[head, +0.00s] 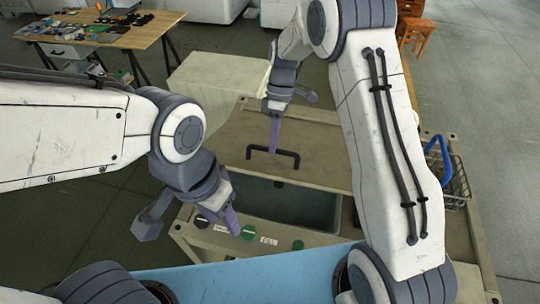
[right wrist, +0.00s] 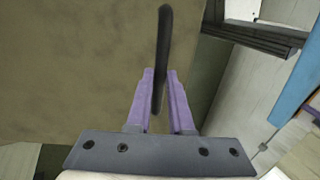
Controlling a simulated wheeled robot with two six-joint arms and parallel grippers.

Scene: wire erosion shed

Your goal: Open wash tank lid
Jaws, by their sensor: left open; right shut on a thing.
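The wash tank lid (head: 320,140) is a flat beige panel with a black bar handle (head: 289,154). The open basin (head: 290,205) shows in front of its near edge. My right gripper (head: 274,136) is shut on the handle. In the right wrist view the purple fingers of my right gripper (right wrist: 160,80) stand on both sides of the dark handle (right wrist: 165,40), with the lid (right wrist: 70,60) behind. My left gripper (head: 231,218) is open and empty over the front left edge of the tank. My right arm hides the lid's right part.
The tank's front rim (head: 215,240) carries green and black knobs. A wire basket (head: 458,185) with a blue handle hangs at the tank's right. A wooden table (head: 140,38) with many small parts stands at the back left. Grey floor (head: 490,90) is free at the right.

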